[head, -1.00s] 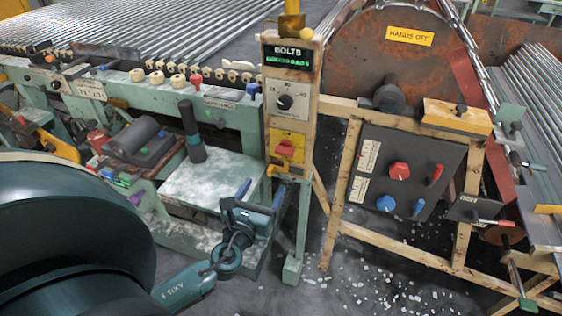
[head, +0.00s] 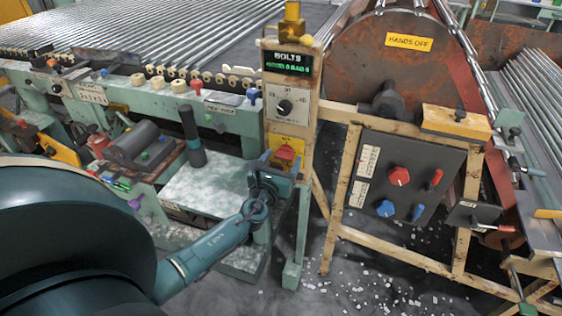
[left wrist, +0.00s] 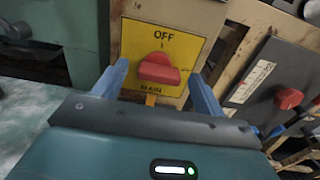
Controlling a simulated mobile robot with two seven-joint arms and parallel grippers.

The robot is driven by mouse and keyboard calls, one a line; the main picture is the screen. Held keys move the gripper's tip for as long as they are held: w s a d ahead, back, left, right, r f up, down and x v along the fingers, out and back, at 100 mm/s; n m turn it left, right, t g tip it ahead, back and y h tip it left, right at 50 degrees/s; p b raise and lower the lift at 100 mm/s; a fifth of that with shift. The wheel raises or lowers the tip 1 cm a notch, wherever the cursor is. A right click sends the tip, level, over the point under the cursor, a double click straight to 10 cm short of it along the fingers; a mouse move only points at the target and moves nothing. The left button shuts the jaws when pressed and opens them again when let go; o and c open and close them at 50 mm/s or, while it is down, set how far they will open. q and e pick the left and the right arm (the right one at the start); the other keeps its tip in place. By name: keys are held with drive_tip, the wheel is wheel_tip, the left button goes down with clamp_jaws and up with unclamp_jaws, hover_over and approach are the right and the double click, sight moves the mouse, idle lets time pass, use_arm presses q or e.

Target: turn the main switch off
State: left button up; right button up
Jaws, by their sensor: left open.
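The main switch is a red knob (head: 286,154) on a yellow plate (head: 291,143), on the front of the tan post. In the left wrist view the red knob (left wrist: 158,69) lies roughly level across the plate (left wrist: 190,47). "OFF" is printed above it and "MAIN" below, partly covered. My left gripper (head: 277,171) is open just in front of the switch. In the left wrist view its blue fingers stand on the left and right of the knob, with gaps showing on both sides. My right gripper is not in view.
Above the switch are a dial (head: 286,107) and a lit "BOLTS" display (head: 288,63). To the right is a dark panel (head: 398,165) with a red knob (head: 398,177) and a blue knob (head: 385,208). A pale bench top (head: 205,185) lies left of the post.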

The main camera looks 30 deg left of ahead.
use_arm(q)
drive_tip(key=c, duration=1)
